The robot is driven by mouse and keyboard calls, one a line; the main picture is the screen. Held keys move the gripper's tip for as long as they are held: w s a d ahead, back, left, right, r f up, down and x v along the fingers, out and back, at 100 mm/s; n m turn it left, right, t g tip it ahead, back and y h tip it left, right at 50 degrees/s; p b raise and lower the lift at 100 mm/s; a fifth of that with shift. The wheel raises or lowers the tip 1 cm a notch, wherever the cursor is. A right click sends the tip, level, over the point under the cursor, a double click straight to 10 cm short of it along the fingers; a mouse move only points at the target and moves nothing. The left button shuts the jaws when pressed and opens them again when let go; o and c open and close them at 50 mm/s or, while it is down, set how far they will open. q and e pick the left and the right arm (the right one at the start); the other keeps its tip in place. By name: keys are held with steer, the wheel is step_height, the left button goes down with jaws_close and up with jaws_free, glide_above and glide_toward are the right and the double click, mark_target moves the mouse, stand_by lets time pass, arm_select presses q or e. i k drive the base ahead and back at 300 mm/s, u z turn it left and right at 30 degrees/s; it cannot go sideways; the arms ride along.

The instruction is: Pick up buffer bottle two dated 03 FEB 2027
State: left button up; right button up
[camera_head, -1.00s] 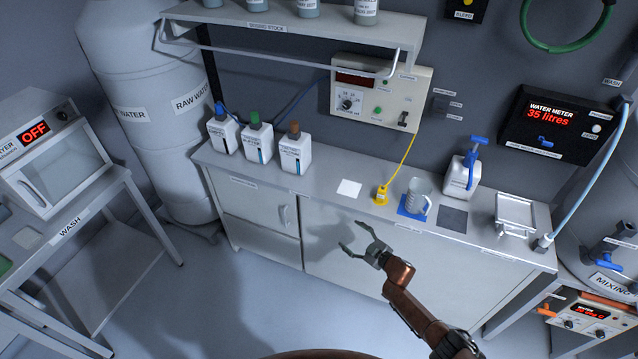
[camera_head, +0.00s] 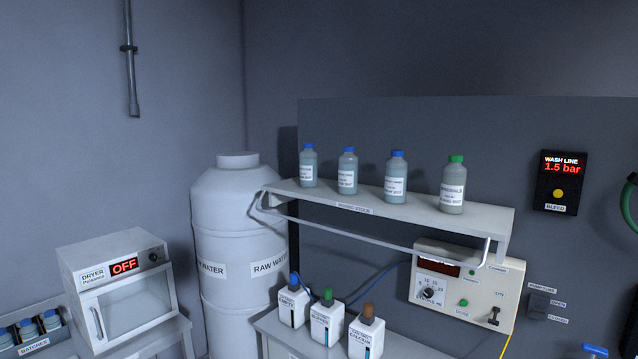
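Several bottles stand upright in a row on the wall shelf (camera_head: 385,211). From the left there are a blue-capped bottle (camera_head: 308,168), a second blue-capped bottle (camera_head: 347,173), a third blue-capped bottle (camera_head: 396,180) and a green-capped bottle (camera_head: 453,188). Each has a white label with small print. The dates are too small to read surely, so I cannot tell which is buffer bottle two. Neither of my grippers is in view.
A rail (camera_head: 370,240) runs along the shelf's front. Below stand three white jugs with blue (camera_head: 293,305), green (camera_head: 326,322) and brown (camera_head: 366,335) caps. A control box (camera_head: 465,285) is under the shelf's right end. More blue-capped bottles (camera_head: 28,330) sit at lower left, by the dryer (camera_head: 120,290).

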mark_target(348, 173)
steer(key=u, duration=2.1)
steer(key=i, duration=1.75)
steer(key=z, duration=2.3)
